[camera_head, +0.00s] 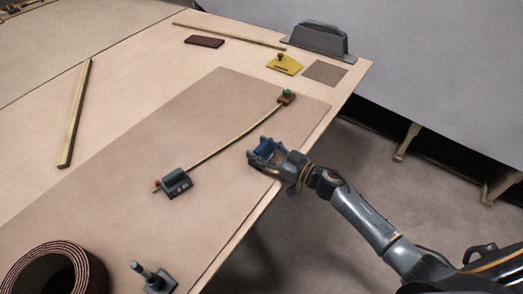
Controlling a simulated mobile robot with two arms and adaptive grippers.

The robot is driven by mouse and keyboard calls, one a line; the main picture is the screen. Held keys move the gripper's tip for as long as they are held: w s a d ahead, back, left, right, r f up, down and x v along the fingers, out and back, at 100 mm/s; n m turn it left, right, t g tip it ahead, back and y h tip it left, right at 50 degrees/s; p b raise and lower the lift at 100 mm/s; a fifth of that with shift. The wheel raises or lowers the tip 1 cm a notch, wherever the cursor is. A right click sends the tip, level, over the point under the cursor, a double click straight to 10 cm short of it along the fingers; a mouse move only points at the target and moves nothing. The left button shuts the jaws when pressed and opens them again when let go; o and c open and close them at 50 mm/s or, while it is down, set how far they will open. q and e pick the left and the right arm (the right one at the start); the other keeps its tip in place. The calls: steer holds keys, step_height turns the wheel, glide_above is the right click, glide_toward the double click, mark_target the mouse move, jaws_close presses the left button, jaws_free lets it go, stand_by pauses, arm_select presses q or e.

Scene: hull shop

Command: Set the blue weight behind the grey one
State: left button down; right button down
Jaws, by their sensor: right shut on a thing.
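The blue weight (267,149) is between the fingers of my right gripper (262,156), near the right edge of the table. The gripper is shut on it and covers part of it. I cannot tell whether the weight touches the table. The grey weight (174,183) sits to the left on the brown sheet, at the near end of a thin curved strip (232,138). A red bit shows at that end of the strip. A small brown block with a green top (286,96) is at the strip's far end. My left gripper is not in view.
A roll (18,288) and a grey tool with an upright handle (153,278) stand at the near left. Wooden battens (75,113), a yellow tool (284,64), a dark red block (204,41) and a grey holder (318,40) lie farther off. The brown sheet (120,215) is mostly clear.

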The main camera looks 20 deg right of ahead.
mark_target(262, 145)
steer(key=shift+w+r, duration=0.1)
steer(key=shift+r, duration=0.5)
step_height(262, 145, up, 2)
steer(key=shift+r+p, duration=0.2)
steer(key=shift+p, duration=0.3)
steer(key=shift+s+a+r+m+t+h+p, duration=1.05)
steer(key=shift+s+a+r, duration=0.85)
steer(key=shift+s+r, duration=4.15)
steer(key=s+d+r+m+t+h, duration=0.1)
steer(key=s+d+m+t+h, duration=0.1)
steer(key=d+m+h, duration=0.55)
steer(key=s+a+f+n+h, duration=0.1)
steer(key=s+a+f+n, duration=0.1)
steer(key=s, duration=0.5)
steer(key=shift+s+f, duration=0.3)
steer(key=shift+f, duration=0.05)
